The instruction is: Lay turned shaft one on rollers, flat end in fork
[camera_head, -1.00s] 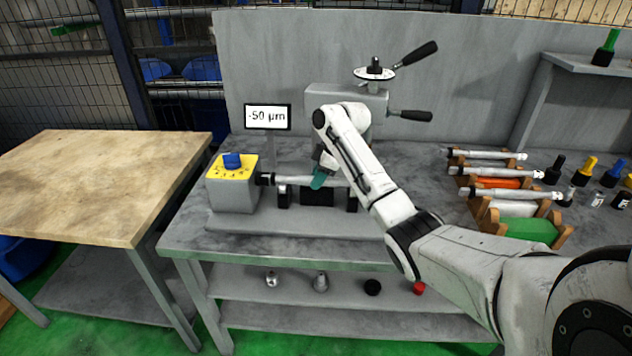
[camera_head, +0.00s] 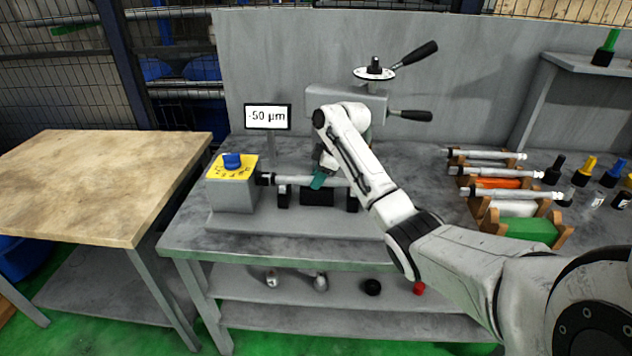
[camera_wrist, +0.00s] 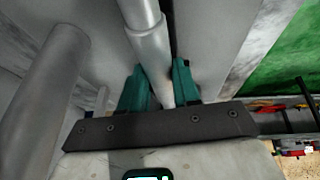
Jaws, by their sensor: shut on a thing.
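My gripper (camera_head: 318,180) has teal fingers and is shut on a grey stepped shaft (camera_head: 296,180) above the grinder bed. In the wrist view the shaft (camera_wrist: 150,45) runs up from between the teal fingers (camera_wrist: 160,88). The shaft's left end reaches the dark fork (camera_head: 266,179) beside the grey headstock (camera_head: 232,195); whether the flat sits inside it is too small to tell. The shaft lies level along the roller supports (camera_head: 284,195); I cannot tell if it touches them. My arm hides its right end.
A display (camera_head: 267,117) reads -50 µm. A wheel head (camera_head: 345,98) with black handles stands behind my arm. More shafts (camera_head: 510,192) rest on wooden racks at right. A bare wooden table (camera_head: 100,185) stands at left.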

